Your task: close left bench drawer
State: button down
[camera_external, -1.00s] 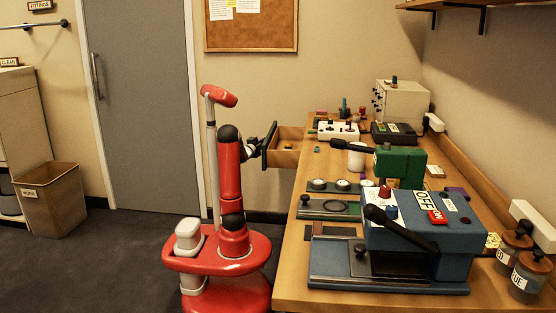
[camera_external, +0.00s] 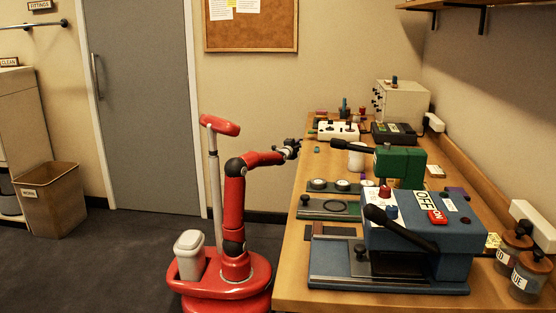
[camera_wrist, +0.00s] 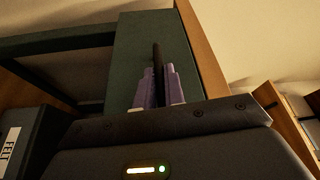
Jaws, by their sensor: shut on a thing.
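The left bench drawer no longer sticks out from the side of the workbench (camera_external: 288,230) in the external view; its front is too small or hidden there to make out. In the wrist view its dark green front (camera_wrist: 133,55) fills the middle. A thin dark handle (camera_wrist: 157,60) stands out from it. My gripper (camera_external: 293,149) is at the bench's left side, towards the far end. In the wrist view my gripper's pale purple fingers (camera_wrist: 158,88) are shut on the handle, one on each side. Whether a small gap remains at the drawer front cannot be told.
A blue press (camera_external: 420,235), a green press (camera_external: 400,165) and a white cup (camera_external: 356,157) stand on the bench. A bin (camera_external: 48,200) stands far left. The floor left of my base is clear. A labelled dark box (camera_wrist: 30,130) shows in the wrist view.

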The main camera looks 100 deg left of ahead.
jog(key=w, duration=0.3)
jog(key=shift+w, duration=0.2)
jog(key=c, duration=1.7)
grip_release()
jog(key=shift+w, duration=0.15)
jog(key=shift+o, duration=1.1)
jog(key=shift+s, duration=0.2)
jog(key=v, duration=0.7)
jog(key=shift+d, duration=0.35)
